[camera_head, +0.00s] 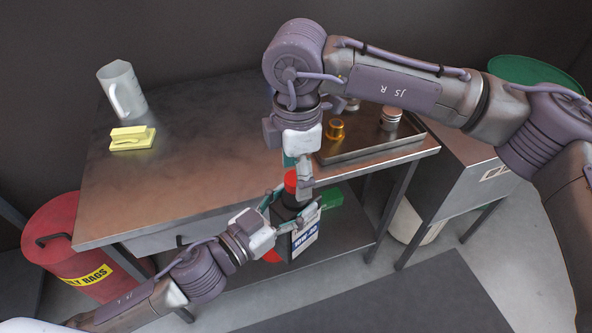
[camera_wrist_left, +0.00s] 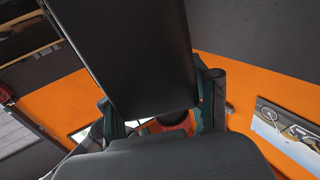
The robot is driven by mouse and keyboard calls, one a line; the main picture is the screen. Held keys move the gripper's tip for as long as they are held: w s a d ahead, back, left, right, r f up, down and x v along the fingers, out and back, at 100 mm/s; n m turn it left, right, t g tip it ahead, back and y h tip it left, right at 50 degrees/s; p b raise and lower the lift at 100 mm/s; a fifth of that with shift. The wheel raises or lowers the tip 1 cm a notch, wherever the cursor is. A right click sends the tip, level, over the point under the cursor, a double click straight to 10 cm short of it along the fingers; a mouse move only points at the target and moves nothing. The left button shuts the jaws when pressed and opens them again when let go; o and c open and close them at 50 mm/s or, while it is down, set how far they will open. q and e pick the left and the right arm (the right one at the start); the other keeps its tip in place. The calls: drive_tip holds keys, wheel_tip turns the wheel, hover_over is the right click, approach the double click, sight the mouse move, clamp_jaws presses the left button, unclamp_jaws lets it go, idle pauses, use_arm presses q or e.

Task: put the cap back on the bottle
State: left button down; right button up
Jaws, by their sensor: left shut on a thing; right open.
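The bottle (camera_head: 305,237) is dark with a white and blue label, held in front of the table's front edge. My left gripper (camera_head: 291,211) is shut on it; in the left wrist view the dark bottle (camera_wrist_left: 135,50) fills the middle between the fingers. The red cap (camera_head: 291,181) shows at the bottle's top end. I cannot tell whether it is seated, as fingers hide the join. My right gripper (camera_head: 298,174) points down from above, open, its fingers beside the cap. I cannot tell whether they touch it.
On the metal table (camera_head: 200,160) are a grey mug (camera_head: 124,90), a yellow block (camera_head: 131,138) and a dark tray (camera_head: 370,147) with an amber item (camera_head: 335,129) and a silver-topped jar (camera_head: 390,118). A red bin (camera_head: 75,245) stands left. The tabletop's middle is clear.

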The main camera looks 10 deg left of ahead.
wheel_tip(320, 180, up, 12)
drive_tip(key=shift+f, duration=0.15)
drive_tip(key=shift+f, duration=0.1)
idle(0.6)
